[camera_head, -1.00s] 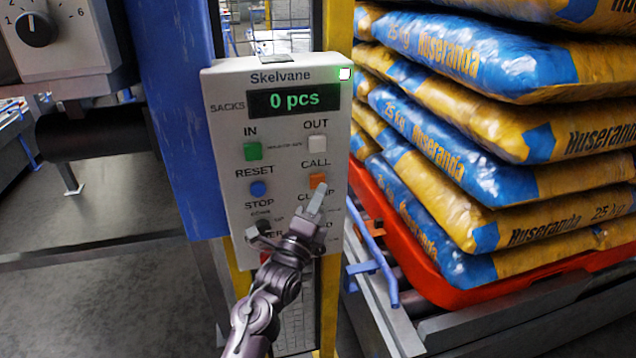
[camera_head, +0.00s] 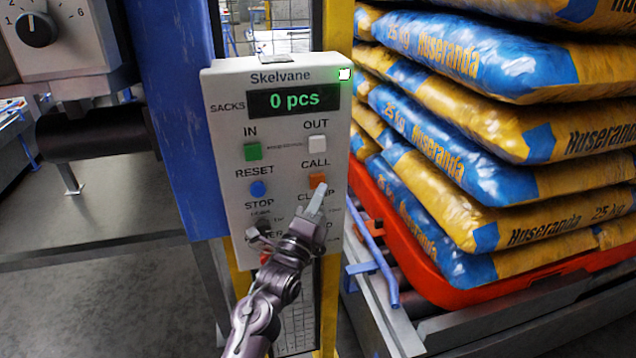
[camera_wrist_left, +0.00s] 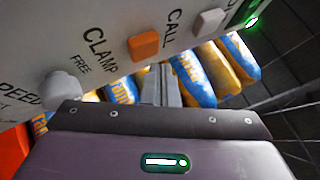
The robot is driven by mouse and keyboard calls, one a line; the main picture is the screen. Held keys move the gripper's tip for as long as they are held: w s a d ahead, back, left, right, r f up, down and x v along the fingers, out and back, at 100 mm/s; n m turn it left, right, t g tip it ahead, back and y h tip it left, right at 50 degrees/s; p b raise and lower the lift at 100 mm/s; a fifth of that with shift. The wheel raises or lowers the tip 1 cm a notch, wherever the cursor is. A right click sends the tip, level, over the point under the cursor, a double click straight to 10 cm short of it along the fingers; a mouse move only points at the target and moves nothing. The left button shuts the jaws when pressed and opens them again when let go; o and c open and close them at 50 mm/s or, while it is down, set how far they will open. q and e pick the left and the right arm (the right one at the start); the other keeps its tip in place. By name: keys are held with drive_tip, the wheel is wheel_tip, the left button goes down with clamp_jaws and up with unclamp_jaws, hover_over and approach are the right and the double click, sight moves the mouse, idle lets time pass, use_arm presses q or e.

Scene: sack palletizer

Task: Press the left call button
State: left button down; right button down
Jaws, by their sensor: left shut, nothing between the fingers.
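The control panel (camera_head: 228,120) carries an orange button (camera_head: 317,180) under the label CALL. The orange button also shows in the left wrist view (camera_wrist_left: 144,46). My left gripper (camera_head: 320,189) is shut and empty, its fingertips at the lower edge of the orange button in the head view. In the left wrist view the fingers (camera_wrist_left: 161,72) point toward the panel and end just beside the button. I cannot tell whether they touch it. The gripper covers part of the CLAMP label and the controls below. My right gripper is not in view.
Close by on the panel are a white OUT button (camera_head: 317,143), a green IN button (camera_head: 252,152), a blue RESET button (camera_head: 258,188) and a dark knob (camera_head: 262,224). The display (camera_head: 293,101) reads 0 pcs. Stacked sacks (camera_head: 470,130) stand on a red pallet (camera_head: 440,286) at right.

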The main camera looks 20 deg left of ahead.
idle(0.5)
use_arm(q)
drive_tip(key=shift+w+a, duration=0.25)
drive_tip(key=shift+w, duration=0.1)
drive_tip(key=shift+w+a+b, duration=0.3)
drive_tip(key=shift+w+b, duration=0.1)
drive_tip(key=shift+w, duration=0.05)
idle(0.8)
drive_tip(key=shift+s, duration=0.1)
drive_tip(key=shift+s+d+p, duration=0.3)
drive_tip(key=shift+s+d, duration=0.2)
drive_tip(key=shift+s, duration=0.25)
drive_tip(key=s+d, duration=0.1)
drive_tip(key=s, duration=0.1)
drive_tip(key=s+d+p, duration=0.1)
drive_tip(key=s, duration=0.1)
drive_tip(key=shift+d, duration=0.4)
idle(0.6)
